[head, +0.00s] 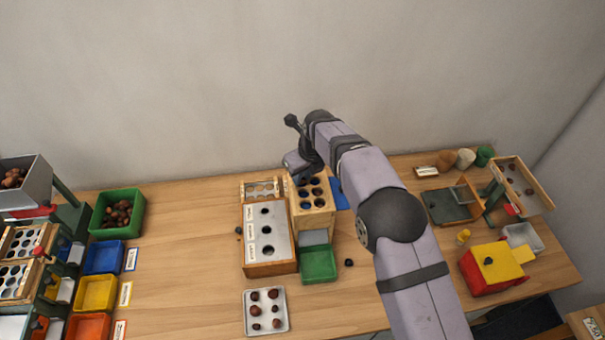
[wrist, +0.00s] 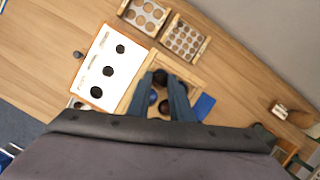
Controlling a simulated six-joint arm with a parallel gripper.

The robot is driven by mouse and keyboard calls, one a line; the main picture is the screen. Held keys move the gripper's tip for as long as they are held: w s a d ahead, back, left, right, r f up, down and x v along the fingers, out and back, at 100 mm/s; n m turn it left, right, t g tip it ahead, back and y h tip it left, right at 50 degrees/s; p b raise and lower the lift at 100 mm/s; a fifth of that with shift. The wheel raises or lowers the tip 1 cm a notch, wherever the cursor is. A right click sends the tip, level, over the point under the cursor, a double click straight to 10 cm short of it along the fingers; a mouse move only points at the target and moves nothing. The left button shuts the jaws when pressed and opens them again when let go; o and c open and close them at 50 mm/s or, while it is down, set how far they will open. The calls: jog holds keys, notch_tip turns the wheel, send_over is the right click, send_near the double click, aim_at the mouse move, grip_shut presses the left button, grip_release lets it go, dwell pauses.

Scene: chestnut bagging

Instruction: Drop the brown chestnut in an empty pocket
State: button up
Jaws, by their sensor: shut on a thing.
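My gripper (head: 303,174) is low over the far end of a wooden pocket box (head: 325,222) in the head view. In the wrist view my gripper (wrist: 164,80) is shut on a dark brown chestnut (wrist: 160,76), held between the fingertips above the box (wrist: 133,103). The box has two rows of round pockets. Some look blue inside and others hold something dark or brown. My fingers hide part of the box, so I cannot tell which pocket lies directly under the chestnut.
A white board with three holes (head: 279,237) stands left of the box. A green bin (head: 318,264) is in front of it. A pale tray with several chestnuts (head: 250,325) lies nearer the front. A green crate of chestnuts (head: 98,225) stands left, with bare table between.

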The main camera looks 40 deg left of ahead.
dwell(0.3)
jog(key=o, duration=1.1)
jog(key=shift+r+p, duration=2.15)
jog(key=shift+r, duration=0.85)
